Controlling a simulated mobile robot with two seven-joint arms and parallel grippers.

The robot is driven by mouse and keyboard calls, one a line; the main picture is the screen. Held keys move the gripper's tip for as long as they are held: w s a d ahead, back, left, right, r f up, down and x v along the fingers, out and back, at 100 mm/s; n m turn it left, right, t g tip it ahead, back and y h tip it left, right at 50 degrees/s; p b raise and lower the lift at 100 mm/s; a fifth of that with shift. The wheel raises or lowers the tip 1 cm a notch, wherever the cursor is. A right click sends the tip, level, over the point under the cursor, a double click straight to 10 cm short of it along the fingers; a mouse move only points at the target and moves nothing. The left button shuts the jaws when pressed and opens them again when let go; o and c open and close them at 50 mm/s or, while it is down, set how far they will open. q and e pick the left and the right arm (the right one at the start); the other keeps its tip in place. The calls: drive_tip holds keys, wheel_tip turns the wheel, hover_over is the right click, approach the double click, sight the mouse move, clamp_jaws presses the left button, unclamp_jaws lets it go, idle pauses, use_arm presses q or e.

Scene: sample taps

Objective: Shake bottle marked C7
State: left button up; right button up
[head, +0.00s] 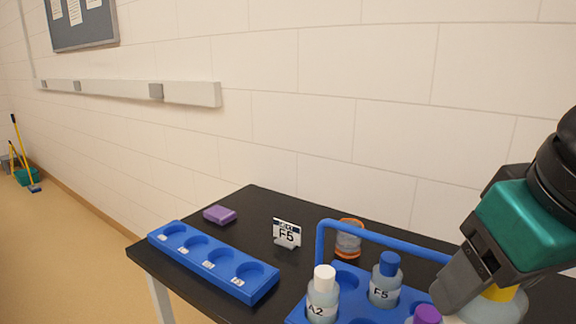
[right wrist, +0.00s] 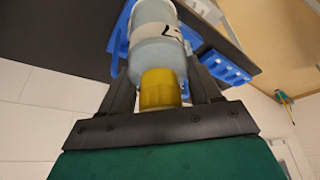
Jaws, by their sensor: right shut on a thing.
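My right gripper (head: 468,290) is shut on a pale bottle with a yellow cap (head: 502,293). In the right wrist view the yellow cap (right wrist: 160,88) sits between the two fingers, and the bottle body (right wrist: 158,50) extends beyond it. Its white label shows only part of a dark mark, so I cannot read the full code. A blue carrier (head: 345,275) with a handle holds a white-capped bottle marked A2 (head: 323,297), a blue-capped bottle marked F5 (head: 385,282) and a purple-capped bottle (head: 425,315). My left gripper is out of view.
A blue rack (head: 215,262) with several empty round wells lies on the black table (head: 262,212). A sign reading F5 (head: 287,234), a purple block (head: 219,215) and an orange-lidded jar (head: 348,240) stand near it. The wall runs behind the table.

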wheel_tip(320, 180, down, 3)
drive_tip(key=shift+d+f, duration=0.1)
wheel_tip(320, 180, up, 7)
drive_tip(key=shift+r, duration=0.2)
wheel_tip(320, 180, down, 7)
drive_tip(key=shift+f, duration=0.2)
drive_tip(key=shift+r, duration=0.15)
idle(0.4)
